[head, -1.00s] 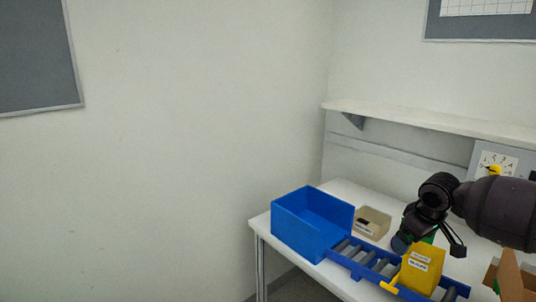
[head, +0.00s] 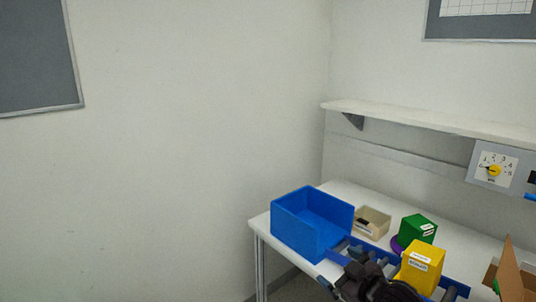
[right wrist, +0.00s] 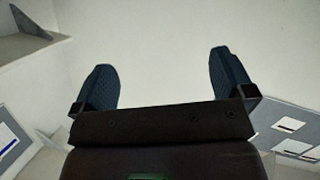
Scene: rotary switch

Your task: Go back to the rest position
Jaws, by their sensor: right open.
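My right gripper (head: 340,274) is low in the head view, over the table's front edge near the blue bin and the rail. In the right wrist view my right gripper (right wrist: 162,62) has its two fingers wide apart with nothing between them, only pale wall behind. The rotary switch (head: 493,170) has a yellow knob on a white numbered dial, on a grey panel at the right. The gripper is well away from it. My left gripper is not in view.
On the white table (head: 345,190) are a blue bin (head: 292,235), a beige box (head: 372,222), a green cube (head: 418,228), a yellow box (head: 420,268) and a cardboard box (head: 512,280). A blue roller rail (head: 455,288) runs along the front. A shelf (head: 430,118) is above.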

